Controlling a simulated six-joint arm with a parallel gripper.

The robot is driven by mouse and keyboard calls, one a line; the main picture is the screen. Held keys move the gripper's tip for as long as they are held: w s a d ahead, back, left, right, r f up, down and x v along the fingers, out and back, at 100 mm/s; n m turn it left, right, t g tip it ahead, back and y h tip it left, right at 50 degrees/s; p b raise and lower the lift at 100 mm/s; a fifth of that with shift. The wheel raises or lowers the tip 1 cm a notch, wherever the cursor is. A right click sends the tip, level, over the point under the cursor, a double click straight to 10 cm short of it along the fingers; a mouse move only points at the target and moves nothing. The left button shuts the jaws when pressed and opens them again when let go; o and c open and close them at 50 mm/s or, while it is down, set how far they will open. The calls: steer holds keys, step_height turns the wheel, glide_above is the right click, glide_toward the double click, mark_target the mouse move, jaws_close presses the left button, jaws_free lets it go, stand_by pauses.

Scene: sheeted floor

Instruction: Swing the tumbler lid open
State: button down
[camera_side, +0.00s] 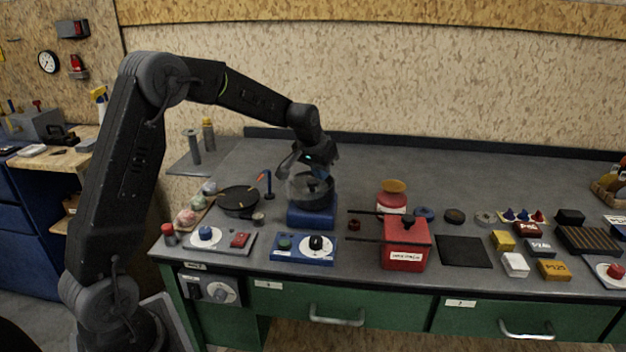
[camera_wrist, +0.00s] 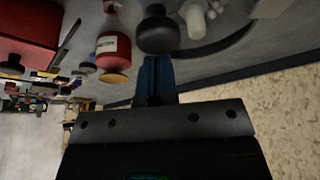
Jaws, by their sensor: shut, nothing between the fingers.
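The tumbler has a blue base (camera_side: 312,218) and a see-through round top with a dark rim (camera_side: 297,193), near the middle of the bench in the side view. The top looks lowered over the base, but I cannot tell clearly whether the lid is open. In the wrist view a black round knob (camera_wrist: 157,34) and pale lumps (camera_wrist: 198,16) show at the top, near a curved dark rim. My gripper (camera_side: 319,174) points down at the tumbler. Its blue fingers (camera_wrist: 154,62) are shut together with nothing between them, right by the knob. I cannot tell whether they touch it.
A red box (camera_side: 406,247) with a protruding rod and a red jar (camera_side: 391,202) stand right of the tumbler. A black pan (camera_side: 237,200) and a blue post (camera_side: 268,183) stand left. A blue control panel (camera_side: 303,248) lies in front. The back of the bench is mostly clear.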

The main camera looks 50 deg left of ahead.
mark_target(311, 182)
steer(key=shift+s, duration=0.1)
steer(key=shift+s+d, duration=0.2)
steer(key=shift+s, duration=0.3)
steer(key=shift+s+d, duration=0.15)
steer(key=shift+s, duration=0.45)
steer(key=shift+s+d, duration=0.15)
steer(key=shift+s, duration=0.95)
steer(key=shift+s, duration=1.05)
steer(key=shift+s+a, duration=0.25)
steer(key=shift+s, duration=0.3)
steer(key=shift+s+a, duration=0.2)
steer(key=shift+s, duration=0.3)
